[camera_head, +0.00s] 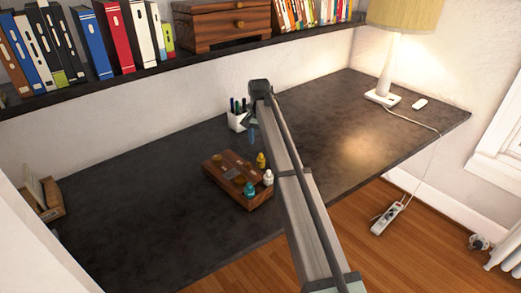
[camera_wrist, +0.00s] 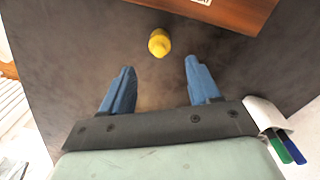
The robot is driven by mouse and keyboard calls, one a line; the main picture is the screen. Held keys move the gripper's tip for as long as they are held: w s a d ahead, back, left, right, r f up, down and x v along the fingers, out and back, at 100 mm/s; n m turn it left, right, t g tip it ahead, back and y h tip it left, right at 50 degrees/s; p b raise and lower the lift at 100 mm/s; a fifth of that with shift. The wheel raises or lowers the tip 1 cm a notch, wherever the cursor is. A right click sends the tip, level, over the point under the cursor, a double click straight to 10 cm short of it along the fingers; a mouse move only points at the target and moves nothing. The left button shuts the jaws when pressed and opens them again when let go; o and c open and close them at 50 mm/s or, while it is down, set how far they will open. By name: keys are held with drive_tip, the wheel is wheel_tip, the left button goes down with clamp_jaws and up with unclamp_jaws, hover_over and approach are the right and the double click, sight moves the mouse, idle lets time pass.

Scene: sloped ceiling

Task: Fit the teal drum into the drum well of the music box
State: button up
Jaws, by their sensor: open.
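The music box (camera_head: 222,176) is a dark brown wooden box on the desk, with round and square features on its top. Its edge also shows in the wrist view (camera_wrist: 235,12). The teal drum (camera_head: 250,189) appears at the box's right part in the head view; I cannot tell if it sits in a well. It is out of the wrist view. My gripper (camera_wrist: 160,84) has blue fingers spread apart with nothing between them. In the head view my gripper (camera_head: 252,136) is above the desk behind the box, partly hidden by my arm.
A yellow piece (camera_head: 261,160) stands on the desk beside the box, ahead of my fingers in the wrist view (camera_wrist: 159,43). A white piece (camera_head: 268,177) is at the box's right end. A white pen cup (camera_head: 237,121) stands close to my gripper.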

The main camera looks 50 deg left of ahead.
sight(260, 154)
wheel_tip(260, 154, up, 4)
drive_tip(key=shift+f, duration=0.2)
drive_tip(key=shift+o, duration=0.5)
drive_tip(key=shift+r, duration=0.5)
drive_tip(key=shift+s, duration=0.1)
